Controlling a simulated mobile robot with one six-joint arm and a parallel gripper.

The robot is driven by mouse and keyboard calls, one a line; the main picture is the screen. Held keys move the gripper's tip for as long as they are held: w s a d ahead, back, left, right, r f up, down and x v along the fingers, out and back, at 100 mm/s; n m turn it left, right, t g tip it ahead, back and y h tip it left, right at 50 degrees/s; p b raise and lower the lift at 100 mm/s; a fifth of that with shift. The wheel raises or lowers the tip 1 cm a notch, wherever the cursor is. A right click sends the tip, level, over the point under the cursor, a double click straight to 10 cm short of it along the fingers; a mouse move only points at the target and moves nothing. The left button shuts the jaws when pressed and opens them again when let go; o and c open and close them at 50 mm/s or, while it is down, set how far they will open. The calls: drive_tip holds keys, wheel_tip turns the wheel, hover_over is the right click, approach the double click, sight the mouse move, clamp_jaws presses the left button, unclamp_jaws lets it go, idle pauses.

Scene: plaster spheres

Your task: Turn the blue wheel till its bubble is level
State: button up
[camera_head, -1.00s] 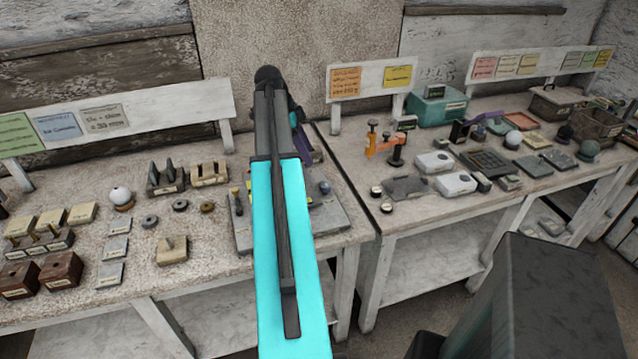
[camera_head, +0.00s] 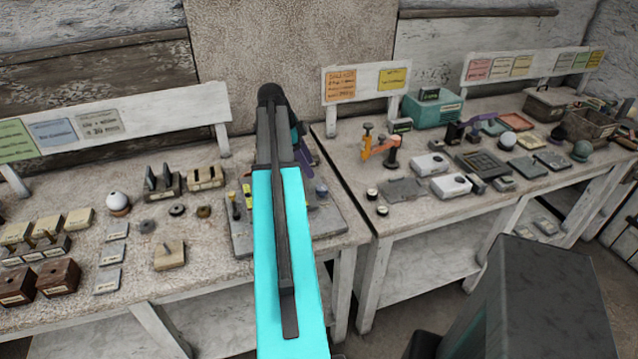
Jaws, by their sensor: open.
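A grey plate (camera_head: 332,225) with several small fittings lies on the left table, largely covered by my cyan and black arm. A blue-grey round knob (camera_head: 321,191) stands on its right part; I cannot tell whether it is the blue wheel. Yellow-topped pieces (camera_head: 247,193) stand on its left part, and a purple piece (camera_head: 303,152) shows behind my arm. No bubble can be made out. My arm reaches over the plate, and its far end hides my gripper.
A narrow gap separates the tables.

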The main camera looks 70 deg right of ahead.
sight(320, 187)
drive_tip(key=shift+p+x, duration=1.35)
drive_tip(key=shift+x, duration=3.55)
drive_tip(key=c, duration=1)
drive_tip(key=shift+c, duration=0.2)
drive_tip(key=shift+s+f+b, duration=0.1)
drive_tip(key=shift+f+b, duration=0.05)
drive_tip(key=shift+b, duration=0.4)
drive_tip(key=shift+n+b, duration=0.35)
drive_tip(key=shift+n, duration=0.05)
drive_tip(key=shift+n+h+b, duration=0.35)
drive_tip(key=shift+n+h, duration=0.05)
